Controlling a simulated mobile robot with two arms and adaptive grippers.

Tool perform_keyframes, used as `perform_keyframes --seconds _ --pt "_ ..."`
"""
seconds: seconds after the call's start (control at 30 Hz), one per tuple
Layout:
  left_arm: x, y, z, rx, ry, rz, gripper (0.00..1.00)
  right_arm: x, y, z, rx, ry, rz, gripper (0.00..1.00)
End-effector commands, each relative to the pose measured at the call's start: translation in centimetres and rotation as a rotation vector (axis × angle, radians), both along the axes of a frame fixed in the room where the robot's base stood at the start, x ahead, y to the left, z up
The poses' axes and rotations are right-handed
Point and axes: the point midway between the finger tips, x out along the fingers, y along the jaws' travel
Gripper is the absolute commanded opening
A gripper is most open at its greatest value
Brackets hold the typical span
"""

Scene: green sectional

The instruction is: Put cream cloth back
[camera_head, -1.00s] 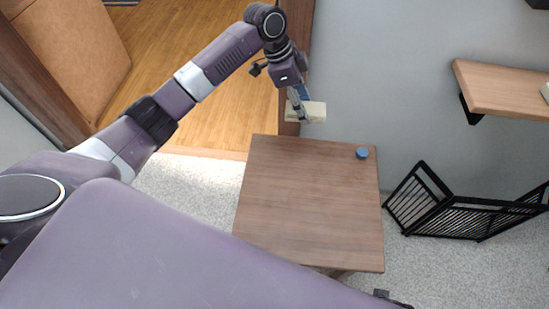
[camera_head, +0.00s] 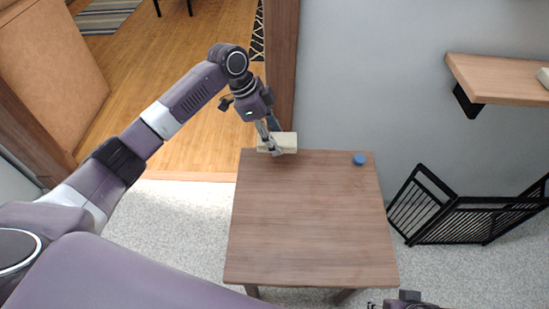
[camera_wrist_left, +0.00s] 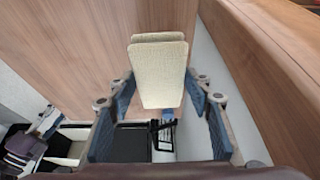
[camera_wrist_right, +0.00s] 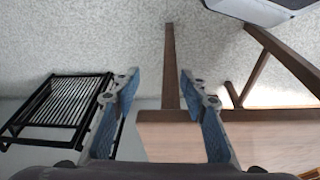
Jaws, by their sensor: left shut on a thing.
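The cream cloth (camera_head: 288,139) is a folded pad. In the head view it is at the far left edge of the square brown wooden table (camera_head: 310,220). My left gripper (camera_head: 272,149) is shut on it. The left wrist view shows the cloth (camera_wrist_left: 162,75) between the two blue-padded fingers. I cannot tell whether the cloth touches the table. My right gripper (camera_wrist_right: 162,85) is open and empty in its wrist view, with the floor and wooden legs beyond. Only a dark part of it shows at the bottom of the head view.
A small blue round thing (camera_head: 359,159) sits at the table's far right corner. A wooden wall shelf (camera_head: 500,78) is at the right, with a pale object cut off at the picture edge. A black slatted folding gate (camera_head: 465,222) stands right of the table. The tabletop's middle is bare.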

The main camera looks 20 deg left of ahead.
Motion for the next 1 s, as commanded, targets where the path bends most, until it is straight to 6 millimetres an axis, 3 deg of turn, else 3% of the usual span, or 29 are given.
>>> perform_keyframes --seconds 0.03,0.2,0.37,0.6,1.0 --pt "-0.1 0.0 -1.3 -0.001 0.003 0.001 0.23 -0.1 0.0 0.7 0.0 -0.007 0.0 0.4" --pt "0.0 0.0 -3.4 -0.001 -0.001 0.0 0.23 -0.7 -0.1 2.3 0.001 -0.013 -0.001 0.4" --pt "0.0 0.0 -4.3 0.0 0.0 0.001 0.23 -0.8 -0.2 2.7 0.0 -0.015 -0.002 0.4" --pt "0.0 0.0 -7.8 0.0 0.002 0.001 0.23 -1.0 -0.2 2.5 0.001 -0.017 -0.002 0.4" --pt "0.0 0.0 -8.4 0.0 0.0 0.0 0.23 -1.0 -0.2 2.5 0.001 -0.017 -0.002 0.4"
